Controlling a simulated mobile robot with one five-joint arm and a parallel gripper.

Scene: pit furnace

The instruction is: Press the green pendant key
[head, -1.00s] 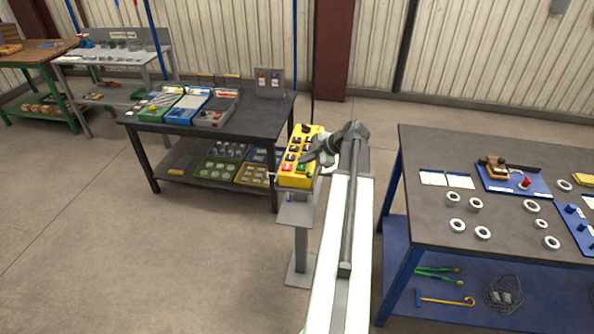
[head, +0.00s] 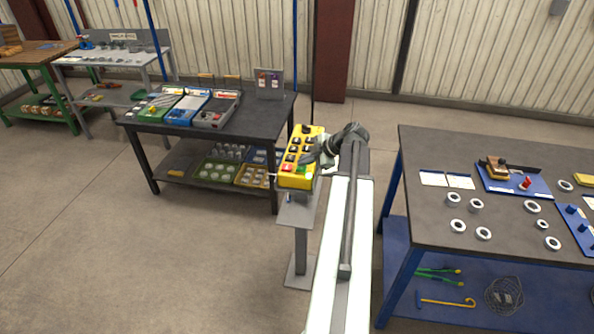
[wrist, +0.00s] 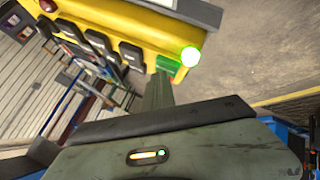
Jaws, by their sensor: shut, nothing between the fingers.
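The yellow pendant (head: 297,177) sits on a grey stand, with rows of dark keys and a red key (head: 287,168) near its lower end. The green key (wrist: 170,65) is at the pendant's edge in the wrist view. The shut, empty fingers of my gripper (wrist: 160,88) reach up to it and appear to touch it, partly covering it. A round green lamp (wrist: 190,56) glows brightly beside the key. In the head view my gripper (head: 305,161) reaches over the pendant from the right, and the key's contact point is hard to make out.
A dark workbench (head: 262,117) with trays stands behind and left of the pendant. A blue-legged table (head: 420,215) with rings and fixtures is on the right. The grey stand (head: 300,240) is below the pendant. Open floor lies at the left front.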

